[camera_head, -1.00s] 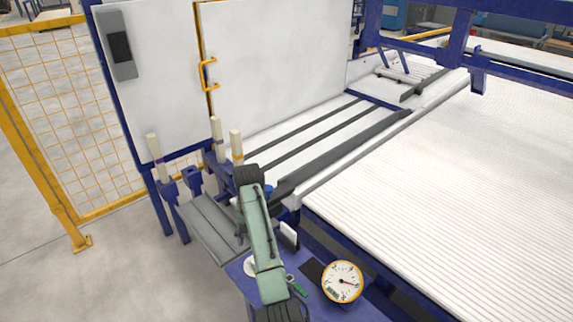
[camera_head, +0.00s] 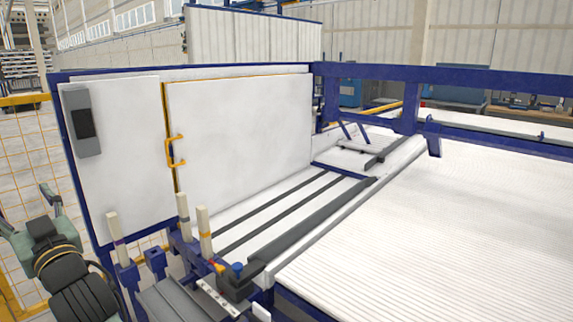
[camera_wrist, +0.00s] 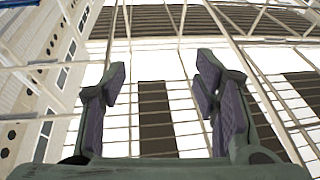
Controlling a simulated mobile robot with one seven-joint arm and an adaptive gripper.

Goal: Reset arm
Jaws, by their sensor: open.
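My gripper (camera_wrist: 160,88) is open in the wrist view, with its two dark-padded fingers spread apart and nothing between them. In the head view, my green and black arm (camera_head: 70,270) is at the lower left edge, raised and clear of the machine. No pipe is in the gripper.
A white cabinet with a yellow handle (camera_head: 175,150) stands behind the rails. Pale upright posts (camera_head: 204,232) rise from the blue frame near my arm. A large white ribbed bed (camera_head: 450,240) fills the right. A yellow mesh fence (camera_head: 25,150) stands at the left.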

